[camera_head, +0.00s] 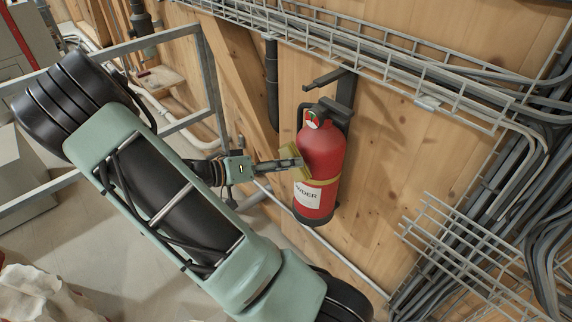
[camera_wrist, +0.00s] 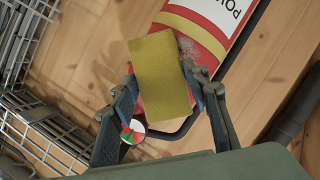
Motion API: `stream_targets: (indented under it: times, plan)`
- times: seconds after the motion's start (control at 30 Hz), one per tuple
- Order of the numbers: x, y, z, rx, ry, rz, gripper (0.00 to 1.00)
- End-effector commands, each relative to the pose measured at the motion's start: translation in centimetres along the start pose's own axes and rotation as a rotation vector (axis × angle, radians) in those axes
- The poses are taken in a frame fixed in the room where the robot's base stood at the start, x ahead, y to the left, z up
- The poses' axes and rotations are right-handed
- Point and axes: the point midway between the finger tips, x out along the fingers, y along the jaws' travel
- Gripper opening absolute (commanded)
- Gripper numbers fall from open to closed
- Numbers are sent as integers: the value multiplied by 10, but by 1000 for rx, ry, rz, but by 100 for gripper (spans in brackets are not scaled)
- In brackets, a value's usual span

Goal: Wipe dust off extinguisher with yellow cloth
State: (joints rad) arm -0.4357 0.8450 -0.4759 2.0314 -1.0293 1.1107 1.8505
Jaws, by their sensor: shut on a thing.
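A red fire extinguisher (camera_head: 322,155) hangs upright on the wooden wall, with a yellow band, a white label and a round gauge near its top. It also shows in the wrist view (camera_wrist: 205,45), where a pale dusty patch lies on the red beside the cloth. My gripper (camera_head: 297,163) is at the left side of the extinguisher's body. In the wrist view my gripper (camera_wrist: 165,95) is shut on the yellow cloth (camera_wrist: 160,75), a flat folded rectangle between the fingers. The cloth covers part of the extinguisher; whether it touches the surface I cannot tell.
A wire cable tray (camera_head: 350,50) runs along the wall above the extinguisher. More cables and wire mesh (camera_head: 470,245) are at the right. A grey metal frame (camera_head: 205,80) stands at the left behind my arm. A dark bracket (camera_head: 345,90) is behind the extinguisher's top.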

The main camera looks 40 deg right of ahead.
Motion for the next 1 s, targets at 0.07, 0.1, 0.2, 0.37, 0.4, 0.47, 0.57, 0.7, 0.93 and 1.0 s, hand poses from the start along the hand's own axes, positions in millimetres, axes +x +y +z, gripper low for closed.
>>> stream_targets:
  times: [0.07, 0.1, 0.2, 0.37, 0.4, 0.47, 0.57, 0.7, 0.93, 1.0]
  plan:
    - [0, 0, 0, 0, 0, 0, 23]
    - [0, 0, 0, 0, 0, 0, 23]
    - [0, 0, 0, 0, 0, 0, 23]
    - [3, 0, -1, 0, 0, 0, 23]
    - [4, 0, -1, 0, 0, 0, 23]
    - [5, 0, -2, 0, 0, 0, 23]
    - [7, 0, -3, 1, 0, 0, 23]
    - [9, 0, -4, 1, 0, 0, 23]
    - [13, 0, -5, 1, -1, 0, 23]
    - [15, 0, -6, 1, -1, 0, 23]
